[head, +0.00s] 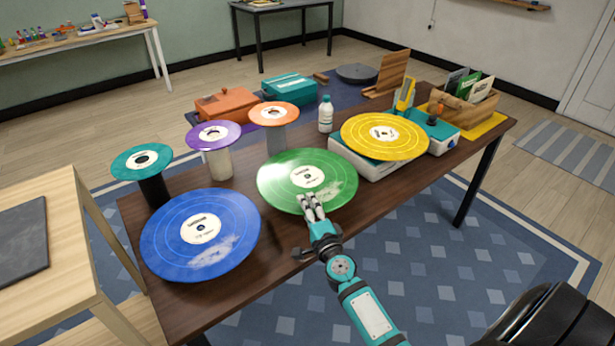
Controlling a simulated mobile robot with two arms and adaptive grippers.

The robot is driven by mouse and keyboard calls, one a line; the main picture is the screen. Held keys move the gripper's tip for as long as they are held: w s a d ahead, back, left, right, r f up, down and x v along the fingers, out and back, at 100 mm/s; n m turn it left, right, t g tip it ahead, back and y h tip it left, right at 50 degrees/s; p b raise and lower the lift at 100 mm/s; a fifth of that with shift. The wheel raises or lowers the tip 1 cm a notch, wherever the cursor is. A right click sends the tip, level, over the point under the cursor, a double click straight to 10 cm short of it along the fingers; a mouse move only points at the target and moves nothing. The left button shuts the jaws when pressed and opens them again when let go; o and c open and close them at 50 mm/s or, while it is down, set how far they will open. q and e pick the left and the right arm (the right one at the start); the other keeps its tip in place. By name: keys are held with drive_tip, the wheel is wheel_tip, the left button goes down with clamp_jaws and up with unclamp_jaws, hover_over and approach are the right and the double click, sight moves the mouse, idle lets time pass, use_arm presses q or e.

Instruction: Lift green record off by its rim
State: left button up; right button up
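The green record (283,180) has a white label and a pale scuffed patch near its right front. It lies near the middle of the dark wooden table; what bears it is hidden under it. My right gripper (313,206) reaches in from the lower right. Its two pale fingertips are close together at the record's front rim and overlap it in the head view. I cannot tell whether they touch or clasp the rim. My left gripper is not in view.
A blue record (165,235) lies left and a yellow record (365,138) sits on a turntable (365,165) right. Behind stand small teal (125,164), purple (205,138) and orange (265,118) discs on posts, and a white bottle (326,115). Bare tabletop (280,250) lies in front.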

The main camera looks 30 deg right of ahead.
drive_tip(key=shift+x, duration=1)
drive_tip(key=shift+c, duration=0.2)
clamp_jaws()
